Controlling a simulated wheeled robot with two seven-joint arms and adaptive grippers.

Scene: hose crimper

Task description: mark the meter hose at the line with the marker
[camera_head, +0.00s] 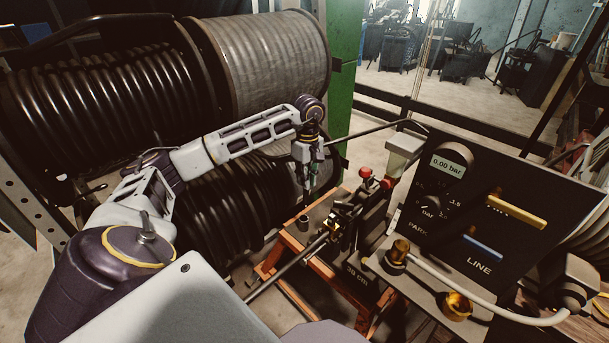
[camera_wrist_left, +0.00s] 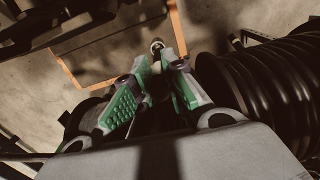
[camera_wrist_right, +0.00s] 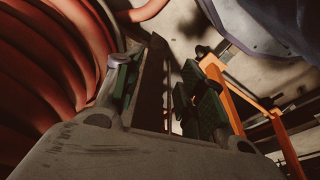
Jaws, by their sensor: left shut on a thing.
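My left gripper (camera_head: 308,172) is shut on a slim dark marker (camera_head: 306,194), which points down over the small bench. In the left wrist view, my green-padded fingers close around the marker, whose pale tip (camera_wrist_left: 157,45) shows beyond them. A thin black hose (camera_head: 290,264) runs from the lower left to a brass fitting (camera_head: 333,226) on the bench; I take it for the meter hose. The marker is above and left of that fitting, apart from the hose. I cannot make out a line on the hose. My right gripper (camera_wrist_right: 172,95) looks open; a dark upright shape shows between its fingers.
An orange-framed bench (camera_head: 292,242) bears a dark "30 cm" plate. A black panel (camera_head: 500,215) with a 0.00 bar display and yellow and blue handles stands at right. Large hose reels (camera_head: 265,60) fill the back left. A red coiled hose (camera_wrist_right: 45,80) is beside my right gripper.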

